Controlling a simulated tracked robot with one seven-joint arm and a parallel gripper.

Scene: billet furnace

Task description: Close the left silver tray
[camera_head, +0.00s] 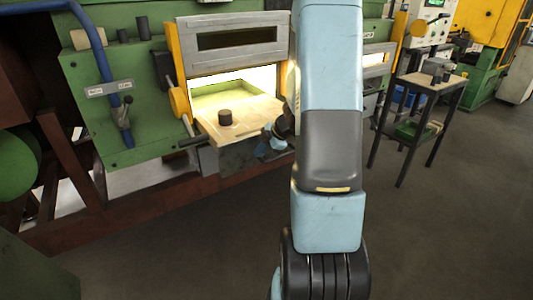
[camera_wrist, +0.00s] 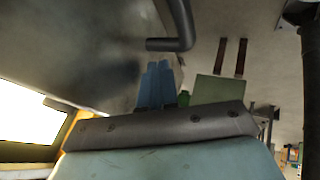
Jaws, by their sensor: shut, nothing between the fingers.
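The left furnace opening glows under a silver panel (camera_head: 238,34) with a dark slot, which sits raised. A pale tray surface (camera_head: 256,112) sticks out in front of the opening, so it stands open. My gripper (camera_head: 270,142) is small and partly hidden behind my arm, close to the tray's front right corner. It is shut and empty; I cannot tell whether it touches the tray. In the wrist view a dark bent bar (camera_wrist: 170,44) shows near the top, beside a large grey surface (camera_wrist: 70,40).
A yellow side post (camera_head: 179,70) and a dark bar handle (camera_head: 195,141) are left of the tray. A second silver opening (camera_head: 377,60) glows to the right. A small table (camera_head: 432,82) with dark cylinders stands farther right. The floor in front is clear.

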